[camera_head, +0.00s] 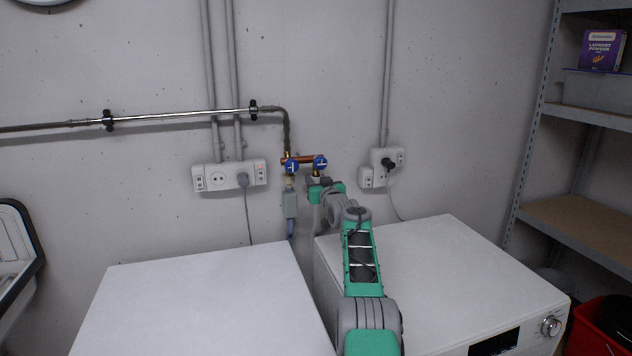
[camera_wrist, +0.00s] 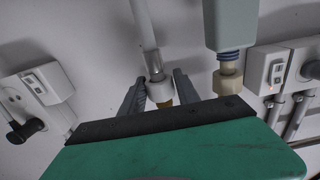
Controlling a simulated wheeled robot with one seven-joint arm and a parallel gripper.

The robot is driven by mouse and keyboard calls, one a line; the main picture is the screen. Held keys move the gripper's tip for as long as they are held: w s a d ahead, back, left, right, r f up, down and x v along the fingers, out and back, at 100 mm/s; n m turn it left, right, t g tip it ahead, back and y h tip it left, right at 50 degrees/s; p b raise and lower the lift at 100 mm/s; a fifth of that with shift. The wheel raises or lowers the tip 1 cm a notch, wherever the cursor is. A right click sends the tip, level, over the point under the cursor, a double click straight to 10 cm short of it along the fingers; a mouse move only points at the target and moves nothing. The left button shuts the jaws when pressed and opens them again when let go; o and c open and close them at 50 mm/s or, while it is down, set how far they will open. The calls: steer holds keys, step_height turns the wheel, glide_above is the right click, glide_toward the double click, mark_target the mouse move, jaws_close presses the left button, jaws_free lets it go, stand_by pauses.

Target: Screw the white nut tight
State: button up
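The white nut (camera_wrist: 160,91) sits at the end of a grey hose (camera_wrist: 146,28) in the wrist view, with a brass-coloured piece (camera_wrist: 166,104) right beside it. My gripper (camera_wrist: 160,78) has one finger on each side of this nut. The gaps are so small that I cannot tell whether the fingers touch it. In the head view my gripper (camera_head: 316,183) is at the right-hand tap (camera_head: 320,163), and my arm hides the nut there.
The box also hangs below the left tap (camera_head: 291,205) in the head view. Sockets (camera_head: 230,175) flank the taps. Two white machines (camera_head: 200,305) (camera_head: 440,265) stand below.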

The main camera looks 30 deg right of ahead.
jaws_close()
steer(key=shift+w, duration=0.15)
steer(key=shift+r+p, duration=0.1)
steer(key=shift+p, duration=0.25)
steer(key=shift+d+r+y+p, duration=0.1)
steer(key=shift+r+y+p, duration=0.15)
steer(key=shift+p, duration=0.25)
steer(key=n+y+p, duration=0.1)
steer(key=y+p, duration=0.1)
steer(key=p, duration=0.2)
steer(key=shift+n+t, duration=0.3)
steer(key=shift+n, duration=0.1)
steer(key=shift+y+p, duration=0.25)
steer(key=shift+p, duration=0.3)
steer(key=y+p, duration=0.1)
steer(key=p, duration=0.2)
steer(key=shift+n, duration=0.4)
steer(key=shift+p, duration=0.35)
